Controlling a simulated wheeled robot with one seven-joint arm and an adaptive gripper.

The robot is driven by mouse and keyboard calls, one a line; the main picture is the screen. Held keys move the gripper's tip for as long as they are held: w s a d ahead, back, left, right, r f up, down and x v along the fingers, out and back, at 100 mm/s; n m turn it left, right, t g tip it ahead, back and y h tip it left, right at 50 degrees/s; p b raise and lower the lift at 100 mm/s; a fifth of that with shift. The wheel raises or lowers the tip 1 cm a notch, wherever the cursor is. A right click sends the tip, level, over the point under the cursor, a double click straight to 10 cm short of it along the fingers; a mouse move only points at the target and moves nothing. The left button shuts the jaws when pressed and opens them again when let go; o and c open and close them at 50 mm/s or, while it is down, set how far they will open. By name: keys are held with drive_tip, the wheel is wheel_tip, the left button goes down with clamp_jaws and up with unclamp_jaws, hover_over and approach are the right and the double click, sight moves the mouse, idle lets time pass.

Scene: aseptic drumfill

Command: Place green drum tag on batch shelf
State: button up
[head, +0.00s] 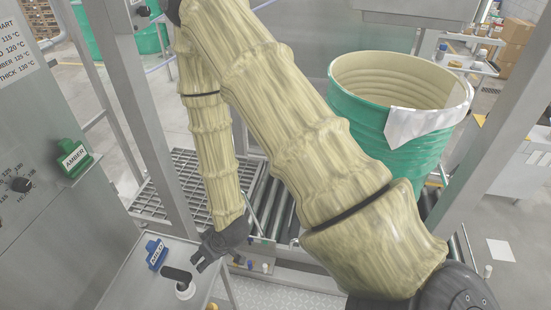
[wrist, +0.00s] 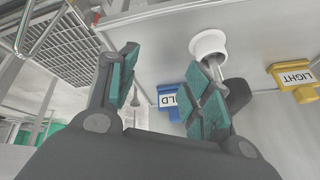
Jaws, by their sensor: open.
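A green tag (head: 73,157) with a white AMBER label is on the steel cabinet face at the left of the head view. A blue tag (head: 156,254) stands on the steel shelf top (head: 130,285) at the lower left; it also shows, partly hidden by a finger, in the wrist view (wrist: 168,98). My gripper (head: 200,263) is open beside the shelf's right edge, well below and right of the green tag. In the wrist view its teal-padded fingers (wrist: 166,88) are spread with nothing held. I cannot tell which surface is the batch shelf.
A black-handled item with a white round base (head: 183,290) stands on the shelf top, close to my gripper. A yellow LIGHT tag (wrist: 295,82) is at the wrist view's right. A green drum (head: 390,140) with a liner stands behind my arm. Steel posts (head: 135,100) rise nearby.

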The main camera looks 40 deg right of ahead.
drive_tip(key=s+d+f+g+h, duration=0.1)
drive_tip(key=s+d+f, duration=0.1)
drive_tip(key=s+f, duration=0.2)
drive_tip(key=s+d+f+m+g+h, duration=0.1)
drive_tip(key=s+f, duration=0.3)
drive_tip(key=s, duration=0.7)
drive_tip(key=s+d+f+g, duration=0.2)
drive_tip(key=s+d+f, duration=0.1)
drive_tip(key=s, duration=0.5)
drive_tip(key=shift+d+f+m+g+h, duration=0.3)
drive_tip(key=shift+f+m+g+h, duration=0.1)
drive_tip(key=shift+f, duration=0.25)
